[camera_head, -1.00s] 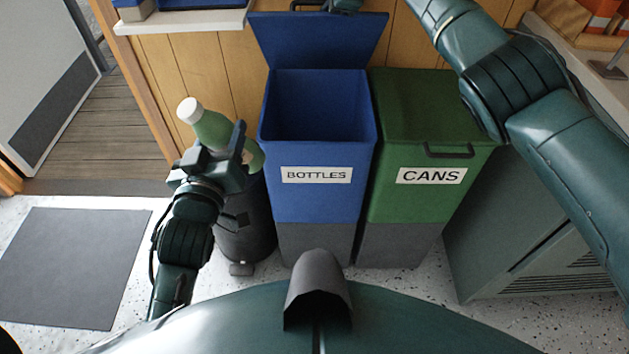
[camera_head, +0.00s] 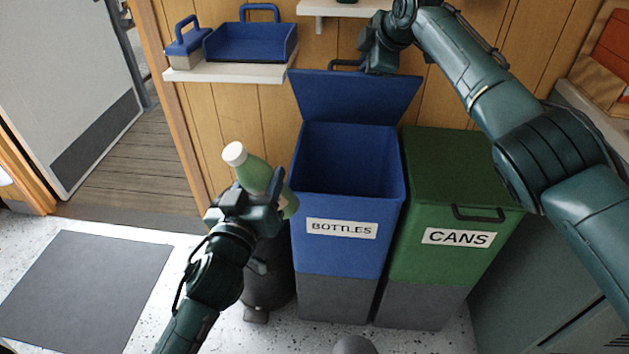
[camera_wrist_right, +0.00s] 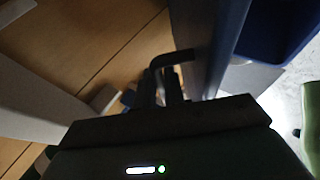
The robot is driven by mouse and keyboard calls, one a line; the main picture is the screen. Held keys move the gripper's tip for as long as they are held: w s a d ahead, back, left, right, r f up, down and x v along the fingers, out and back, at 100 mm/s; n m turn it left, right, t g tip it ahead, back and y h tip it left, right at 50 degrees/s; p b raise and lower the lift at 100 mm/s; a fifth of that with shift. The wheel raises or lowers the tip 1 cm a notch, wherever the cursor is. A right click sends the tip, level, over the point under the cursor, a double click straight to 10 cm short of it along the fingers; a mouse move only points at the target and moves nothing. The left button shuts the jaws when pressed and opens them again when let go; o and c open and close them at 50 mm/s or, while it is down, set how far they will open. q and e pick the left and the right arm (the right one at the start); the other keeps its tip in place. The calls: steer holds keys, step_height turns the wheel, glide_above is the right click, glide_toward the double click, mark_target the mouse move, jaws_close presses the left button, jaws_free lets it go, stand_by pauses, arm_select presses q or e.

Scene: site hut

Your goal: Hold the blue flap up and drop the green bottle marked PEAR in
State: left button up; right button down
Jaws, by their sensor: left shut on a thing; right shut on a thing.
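The blue bin marked BOTTLES (camera_head: 345,253) stands upright with its top open. Its blue flap (camera_head: 356,98) is raised at the back. My right gripper (camera_head: 372,62) is shut on the dark handle (camera_head: 343,63) at the flap's upper edge; the handle also shows in the right wrist view (camera_wrist_right: 168,60). My left gripper (camera_head: 262,203) is shut on the green bottle (camera_head: 254,175), left of the bin and apart from its opening. The bottle is tilted, its white cap to the upper left. No PEAR marking is readable on it.
A green bin marked CANS (camera_head: 455,190), lid shut, stands right of the blue bin. A dark cylinder (camera_head: 268,275) stands on the floor below my left gripper. A white shelf (camera_head: 225,72) with a blue tray (camera_head: 250,42) is on the wall at upper left.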

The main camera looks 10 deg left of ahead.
steer(key=shift+d, duration=0.1)
arm_select(q)
steer(key=w+d+f, duration=0.3)
steer(key=w+d, duration=0.1)
steer(key=w, duration=0.7)
steer(key=shift+w+f, duration=0.15)
steer(key=shift+f, duration=0.05)
stand_by(0.5)
stand_by(0.5)
steer(key=o, duration=1)
steer(key=shift+c, duration=0.2)
steer(key=s+a+r, duration=0.2)
steer(key=s+a, duration=0.8)
